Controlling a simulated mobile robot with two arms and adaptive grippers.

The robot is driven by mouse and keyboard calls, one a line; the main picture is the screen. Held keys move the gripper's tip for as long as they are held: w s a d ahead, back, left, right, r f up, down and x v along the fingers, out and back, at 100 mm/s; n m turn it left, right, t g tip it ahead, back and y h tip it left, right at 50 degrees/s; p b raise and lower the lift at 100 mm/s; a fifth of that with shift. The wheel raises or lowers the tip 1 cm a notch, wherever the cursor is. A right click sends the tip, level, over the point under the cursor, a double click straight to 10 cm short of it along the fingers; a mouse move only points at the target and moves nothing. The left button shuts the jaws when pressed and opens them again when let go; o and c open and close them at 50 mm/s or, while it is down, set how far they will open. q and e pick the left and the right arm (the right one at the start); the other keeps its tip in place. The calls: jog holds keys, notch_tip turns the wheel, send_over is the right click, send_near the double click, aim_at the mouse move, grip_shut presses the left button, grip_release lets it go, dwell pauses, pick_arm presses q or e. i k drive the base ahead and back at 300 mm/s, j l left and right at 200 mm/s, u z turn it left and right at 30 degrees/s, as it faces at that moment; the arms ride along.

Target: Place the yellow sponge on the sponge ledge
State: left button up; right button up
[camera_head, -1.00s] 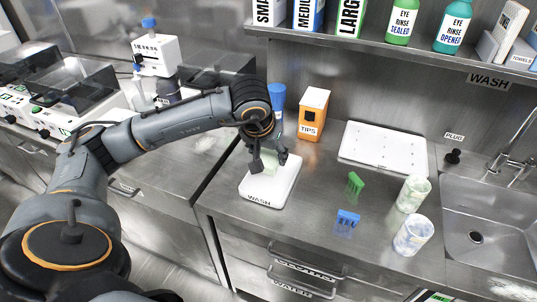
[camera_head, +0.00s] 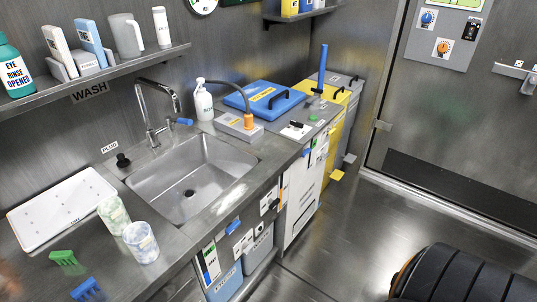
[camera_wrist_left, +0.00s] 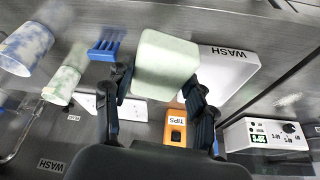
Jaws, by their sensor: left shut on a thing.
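My left gripper (camera_wrist_left: 160,92) shows in the left wrist view, its two dark fingers on either side of a pale green, smooth, rounded block-like object (camera_wrist_left: 165,62). I make out no clearly yellow sponge in either current view. I cannot identify a sponge ledge; a wall shelf (camera_head: 110,80) with a WASH label runs above the sink (camera_head: 190,180). My right gripper is not in view.
Two mottled cups (camera_head: 113,215) (camera_head: 140,243), a green rack (camera_head: 67,262) and a blue rack (camera_head: 88,290) stand on the counter near a white tray (camera_head: 60,210). A faucet (camera_head: 152,120) rises behind the sink. Open floor (camera_head: 370,230) lies at right.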

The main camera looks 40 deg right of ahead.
aim_at(276, 149)
jog(key=k+z, duration=0.35)
jog(key=k+l+z, duration=0.1)
jog(key=z, duration=0.3)
jog(key=i+z, duration=0.4)
jog(key=i+j+z, duration=0.15)
jog(key=z, duration=0.2)
jog(key=i+j+z, duration=0.25)
jog(key=i+z, duration=0.15)
jog(key=i+j, duration=0.25)
